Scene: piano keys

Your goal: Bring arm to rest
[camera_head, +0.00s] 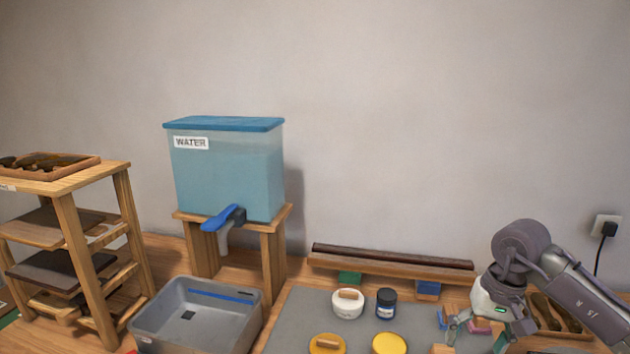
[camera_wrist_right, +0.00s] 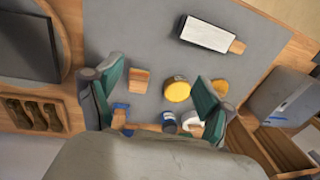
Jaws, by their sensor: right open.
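My right gripper (camera_head: 477,340) is at the lower right of the head view, over the right end of the grey mat (camera_head: 297,305). Its fingers are spread with nothing between them. The wrist view looks down past the open fingers (camera_wrist_right: 160,88) onto the mat. A wooden block (camera_wrist_right: 138,80) and a yellow round piece (camera_wrist_right: 177,90) lie below, apart from the fingers. My right arm (camera_head: 575,290) comes in from the right edge. My left arm and gripper are not in view.
A white-lidded pot (camera_head: 348,304), a dark jar (camera_head: 386,303) and yellow pieces (camera_head: 389,344) stand on the mat. A dark bar (camera_head: 390,257) lies behind on a wooden rail. A tray of wooden pieces (camera_head: 556,318) is beside my arm. A grey bin (camera_head: 160,318), water tank (camera_head: 228,175) and shelf (camera_head: 70,225) stand left.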

